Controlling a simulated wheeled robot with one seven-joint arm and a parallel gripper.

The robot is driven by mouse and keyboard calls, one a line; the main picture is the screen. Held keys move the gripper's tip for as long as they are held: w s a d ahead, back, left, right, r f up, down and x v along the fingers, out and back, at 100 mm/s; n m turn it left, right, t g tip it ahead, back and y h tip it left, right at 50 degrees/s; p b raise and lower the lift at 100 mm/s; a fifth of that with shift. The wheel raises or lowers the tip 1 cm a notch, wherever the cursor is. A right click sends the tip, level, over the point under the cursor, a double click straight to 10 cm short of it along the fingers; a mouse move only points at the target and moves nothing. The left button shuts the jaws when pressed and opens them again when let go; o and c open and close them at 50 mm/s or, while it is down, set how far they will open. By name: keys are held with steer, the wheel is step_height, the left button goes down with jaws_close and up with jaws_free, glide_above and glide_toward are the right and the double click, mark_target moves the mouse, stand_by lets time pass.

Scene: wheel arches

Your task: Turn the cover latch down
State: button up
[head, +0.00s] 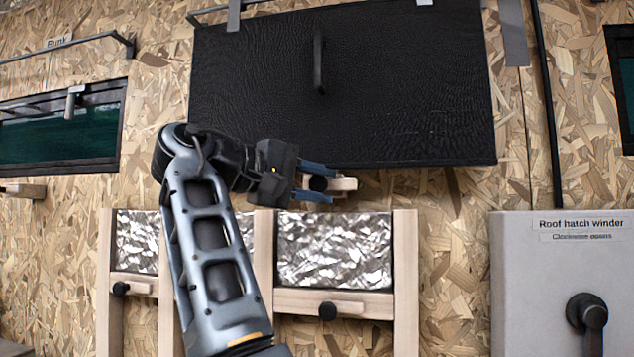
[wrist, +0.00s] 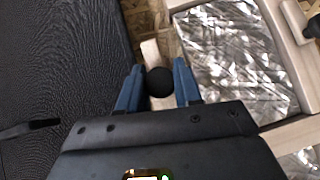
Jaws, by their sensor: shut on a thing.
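The cover is a large black textured panel (head: 400,90) with a dark handle. The cover latch (head: 346,184) is a small pale wooden piece just below the panel's lower edge; it looks about level, partly hidden by my fingers. Its round black knob (head: 318,183) sits between the blue fingers of my gripper (head: 330,184). In the wrist view the knob (wrist: 160,82) is between both fingertips of my gripper (wrist: 160,85), with the pale latch wood (wrist: 150,50) behind it. My gripper is shut on the knob.
Below are silvery foil panels (head: 335,248) in wooden frames, with black-knobbed wooden bars (head: 350,304). A grey box labelled "Roof hatch winder" (head: 520,285) with a dark crank (head: 587,313) stands at right. A window (head: 60,135) is at left. Bare chipboard lies right of the latch.

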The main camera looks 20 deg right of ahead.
steer(key=shift+d+f, duration=0.1)
steer(key=shift+f, duration=0.05)
steer(key=o, duration=1)
steer(key=shift+s, duration=0.1)
steer(key=shift+o, duration=0.2)
steer(key=b+v, duration=0.1)
steer(key=v, duration=0.7)
steer(key=shift+b, duration=0.3)
